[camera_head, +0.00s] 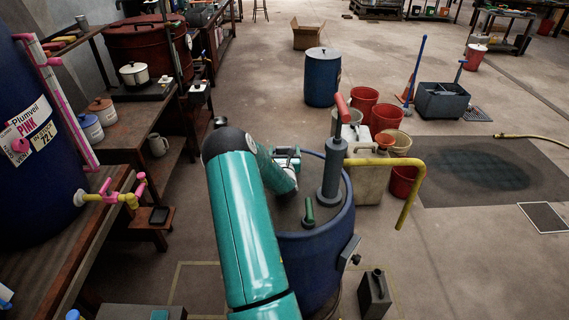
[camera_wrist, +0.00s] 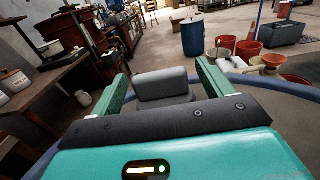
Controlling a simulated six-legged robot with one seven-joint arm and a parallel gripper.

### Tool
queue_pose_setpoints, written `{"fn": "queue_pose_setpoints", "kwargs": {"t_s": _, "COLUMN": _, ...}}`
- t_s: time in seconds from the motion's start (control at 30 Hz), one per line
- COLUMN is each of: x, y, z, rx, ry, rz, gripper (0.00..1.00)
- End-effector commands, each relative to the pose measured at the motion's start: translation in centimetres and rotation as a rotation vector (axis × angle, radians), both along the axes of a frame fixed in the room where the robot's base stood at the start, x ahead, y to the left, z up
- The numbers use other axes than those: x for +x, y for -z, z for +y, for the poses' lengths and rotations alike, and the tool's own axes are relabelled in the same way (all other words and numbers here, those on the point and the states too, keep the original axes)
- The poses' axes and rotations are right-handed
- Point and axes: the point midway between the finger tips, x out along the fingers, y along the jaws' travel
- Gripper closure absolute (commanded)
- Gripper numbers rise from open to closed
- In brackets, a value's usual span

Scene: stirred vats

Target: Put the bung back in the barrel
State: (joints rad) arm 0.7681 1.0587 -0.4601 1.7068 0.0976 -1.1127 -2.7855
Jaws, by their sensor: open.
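The blue barrel (camera_head: 332,240) stands in front of me with a grey top. A small dark green, upright piece (camera_head: 309,212) on its top looks like the bung; I cannot tell whether it sits in a hole. My gripper (camera_head: 287,153) is open above the far left part of the barrel top, beyond and apart from the green piece. In the wrist view my gripper (camera_wrist: 165,78) shows two green fingers spread apart. A grey block shows between them; I cannot tell what it is. The barrel's blue rim (camera_wrist: 285,97) shows there too.
A grey hand pump (camera_head: 333,170) with a red handle and yellow spout rises from the barrel top, right of my arm. A bench with pots (camera_head: 133,125) is at the left. Red buckets (camera_head: 385,116) and another blue barrel (camera_head: 322,80) stand behind. A dark can (camera_head: 374,295) stands front right.

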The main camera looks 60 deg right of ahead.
Motion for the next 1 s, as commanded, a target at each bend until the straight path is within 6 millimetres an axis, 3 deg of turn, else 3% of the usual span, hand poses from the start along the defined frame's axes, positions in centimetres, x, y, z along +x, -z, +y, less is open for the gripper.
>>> {"fn": "queue_pose_setpoints", "kwargs": {"t_s": 0.3, "x": -2.9, "y": 0.1, "z": 6.2, "rx": 0.002, "ry": -0.002, "rz": 0.004, "gripper": 0.21}}
{"fn": "queue_pose_setpoints", "kwargs": {"t_s": 0.5, "x": -4.4, "y": 0.1, "z": 9.1, "rx": 0.002, "ry": -0.002, "rz": 0.002, "gripper": 0.21}}
{"fn": "queue_pose_setpoints", "kwargs": {"t_s": 0.87, "x": -5.0, "y": 0.0, "z": 10.0, "rx": 0.000, "ry": -0.001, "rz": 0.000, "gripper": 0.21}}
{"fn": "queue_pose_setpoints", "kwargs": {"t_s": 1.0, "x": -4.1, "y": -0.5, "z": 10.3, "rx": 0.040, "ry": 0.000, "rz": -0.045, "gripper": 0.21}}
